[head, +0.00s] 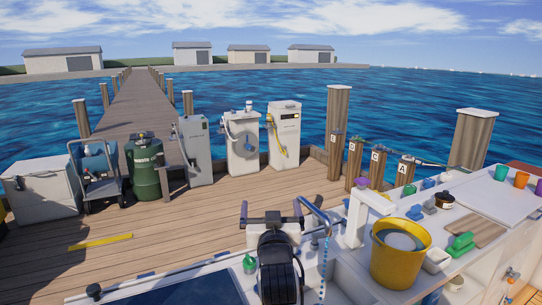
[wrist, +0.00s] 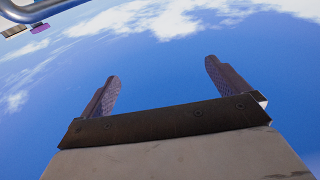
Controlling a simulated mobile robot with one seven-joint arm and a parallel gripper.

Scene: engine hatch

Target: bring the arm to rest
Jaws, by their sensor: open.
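My gripper (head: 270,208) stands up in front of me at the lower middle of the head view, its two purplish fingers spread wide apart. In the wrist view my gripper (wrist: 162,70) is open, with only blue sky and cloud between and beyond the fingers. It holds nothing. My dark arm link shows below it in the head view.
A curved blue rail (head: 324,222) rises just right of my gripper. A yellow bucket (head: 392,268) stands on the white deck farther right, near a green brush-like item (head: 461,243). Dock cabinets (head: 243,142) and a green drum (head: 144,170) stand beyond.

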